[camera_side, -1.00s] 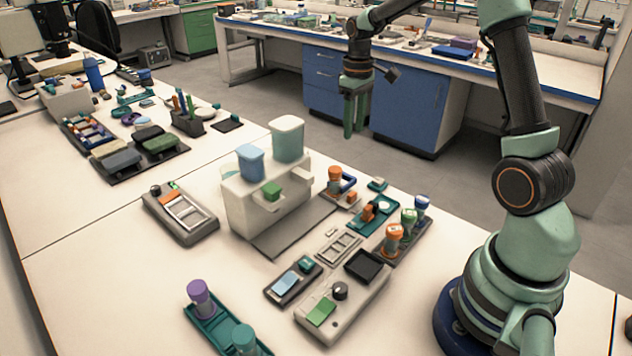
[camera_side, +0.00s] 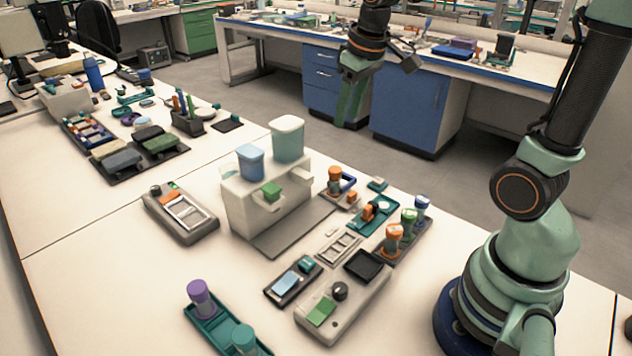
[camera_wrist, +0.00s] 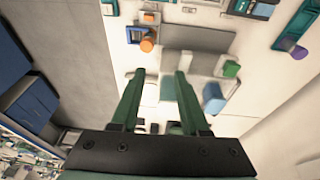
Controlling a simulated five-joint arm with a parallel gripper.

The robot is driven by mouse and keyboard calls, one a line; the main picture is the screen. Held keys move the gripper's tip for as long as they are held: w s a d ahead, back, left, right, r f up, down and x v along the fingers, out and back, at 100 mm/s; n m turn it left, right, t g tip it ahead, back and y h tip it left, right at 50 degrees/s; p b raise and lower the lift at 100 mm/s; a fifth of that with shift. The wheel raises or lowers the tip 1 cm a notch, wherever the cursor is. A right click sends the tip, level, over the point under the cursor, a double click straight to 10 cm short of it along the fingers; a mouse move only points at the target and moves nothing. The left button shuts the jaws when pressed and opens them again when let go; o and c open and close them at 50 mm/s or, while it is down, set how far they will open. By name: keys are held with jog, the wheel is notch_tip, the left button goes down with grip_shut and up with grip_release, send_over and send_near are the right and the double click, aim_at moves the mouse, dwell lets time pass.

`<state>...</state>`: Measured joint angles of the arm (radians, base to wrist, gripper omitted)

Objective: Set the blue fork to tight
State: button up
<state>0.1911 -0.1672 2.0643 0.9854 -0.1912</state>
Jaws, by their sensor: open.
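A blue fork-shaped piece (camera_side: 348,182) stands on a small grey base at the back right of the white bench, beside an orange-topped post (camera_side: 335,175) and an orange block (camera_side: 352,196). In the wrist view the blue fork (camera_wrist: 131,36) lies near the top, left of centre, with the orange post top (camera_wrist: 147,45) next to it. Which setting it is at cannot be read. My gripper (camera_side: 342,122) hangs high, apart from the fork and tilted, its fingers pointing down. In the wrist view my gripper (camera_wrist: 159,73) is open and empty.
A white stand (camera_side: 265,205) carrying a blue cup (camera_side: 250,160) and a tall pale container (camera_side: 287,138) rises left of the fork. A teal holder (camera_side: 375,215) and a rack of capped vials (camera_side: 405,240) sit in front of it.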

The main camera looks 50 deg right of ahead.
jog(key=s+a+r+t, duration=0.1)
jog(key=s+a+t, duration=0.1)
jog(key=s+a, duration=0.4)
jog(key=shift+s+a+y, duration=0.25)
jog(key=shift+s+y, duration=0.05)
jog(key=shift+s, duration=0.25)
jog(key=shift+w+d, duration=0.1)
jog(key=g, duration=0.5)
send_over(348, 175)
notch_tip(348, 175, down, 11)
notch_tip(348, 175, down, 12)
jog(key=shift+d+r, duration=0.1)
jog(key=shift+r, duration=0.05)
grip_shut()
